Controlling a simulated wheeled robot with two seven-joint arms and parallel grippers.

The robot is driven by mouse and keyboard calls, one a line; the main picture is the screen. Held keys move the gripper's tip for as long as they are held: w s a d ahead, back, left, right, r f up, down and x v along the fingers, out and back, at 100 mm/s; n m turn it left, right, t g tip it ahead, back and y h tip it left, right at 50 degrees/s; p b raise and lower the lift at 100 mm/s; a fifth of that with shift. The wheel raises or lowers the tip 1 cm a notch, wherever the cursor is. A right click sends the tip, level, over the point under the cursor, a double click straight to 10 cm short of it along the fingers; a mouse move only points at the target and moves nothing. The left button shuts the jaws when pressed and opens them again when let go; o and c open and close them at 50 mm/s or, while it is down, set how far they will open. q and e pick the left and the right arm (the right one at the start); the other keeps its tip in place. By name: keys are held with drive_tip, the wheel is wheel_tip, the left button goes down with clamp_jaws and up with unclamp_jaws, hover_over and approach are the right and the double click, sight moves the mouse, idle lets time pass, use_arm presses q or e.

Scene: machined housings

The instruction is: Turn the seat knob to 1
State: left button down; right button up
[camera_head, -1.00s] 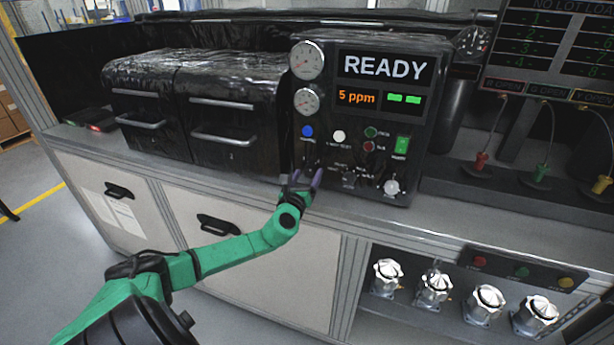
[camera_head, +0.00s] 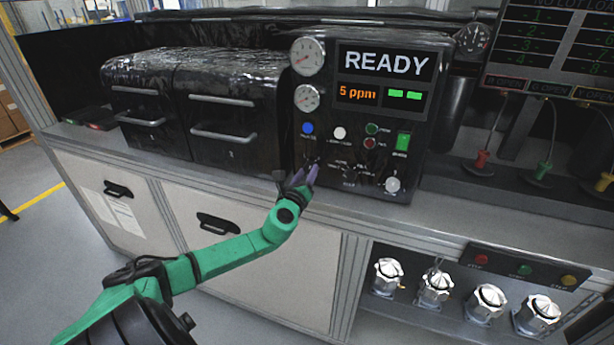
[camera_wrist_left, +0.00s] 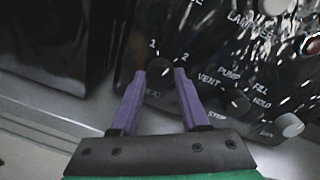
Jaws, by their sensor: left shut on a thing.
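The seat knob (camera_wrist_left: 160,72) is a small dark round knob low on the black test panel (camera_head: 322,130). The marks 1 and 2 stand above it in the left wrist view, 1 at upper left and 2 at upper right. My left gripper (camera_wrist_left: 161,76) has its two purple fingers on either side of the knob, shut on it. In the head view the left gripper (camera_head: 306,174) reaches the panel's lower left and mostly covers the knob. I cannot read which mark the knob points to. My right gripper is not in view.
The panel screen (camera_head: 385,67) reads READY and 5 ppm. Black-wrapped drawer units (camera_head: 195,100) stand left of the panel. The bench edge lies below.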

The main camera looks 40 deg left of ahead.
use_arm(q)
drive_tip(key=n+b, duration=0.1)
drive_tip(key=n, duration=0.3)
drive_tip(key=shift+b, duration=0.3)
drive_tip(key=shift+a+n+h+b, duration=0.1)
drive_tip(key=shift+n+h+b, duration=0.25)
drive_tip(key=shift+n, duration=2.25)
drive_tip(key=shift+r, duration=0.1)
drive_tip(key=shift+c, duration=2)
unclamp_jaws()
drive_tip(key=shift+s, duration=0.1)
